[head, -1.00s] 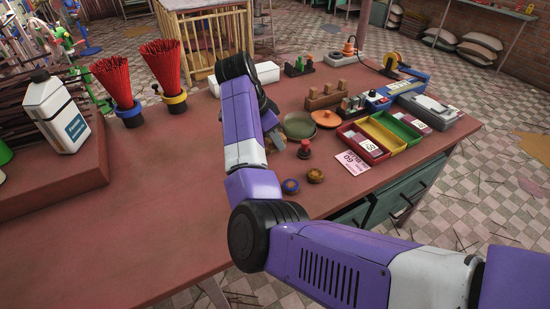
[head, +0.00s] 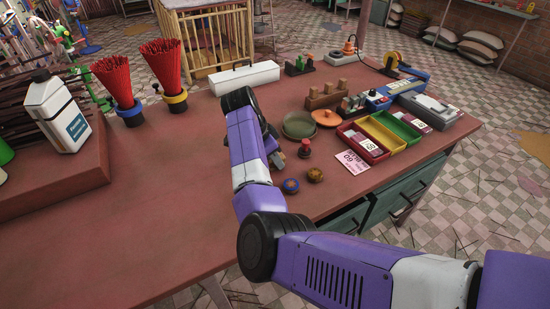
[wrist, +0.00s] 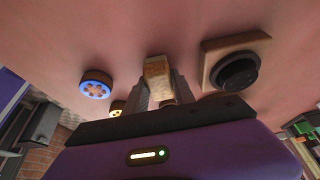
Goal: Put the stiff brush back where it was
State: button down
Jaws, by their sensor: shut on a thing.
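My gripper (wrist: 160,92) is shut on a pale tan block-shaped piece, which I take to be the stiff brush (wrist: 157,72). The brush sticks out between the two fingers in the wrist view. Its bristles cannot be made out. In the head view my purple arm hides most of the gripper.
A blue-ringed disc (head: 291,186) and a brown disc (head: 315,175) lie nearby. A green dish (head: 299,126), an orange lid (head: 326,117) and a wooden block rack (head: 325,97) stand behind. Coloured trays (head: 362,144) are at right. The red table (head: 150,210) is bare at left.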

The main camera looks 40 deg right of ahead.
jog(key=c, duration=1.1)
grip_release()
jog(key=shift+f, duration=0.1)
jog(key=shift+o, duration=0.2)
jog(key=b+v, duration=0.1)
jog(key=v, duration=1.1)
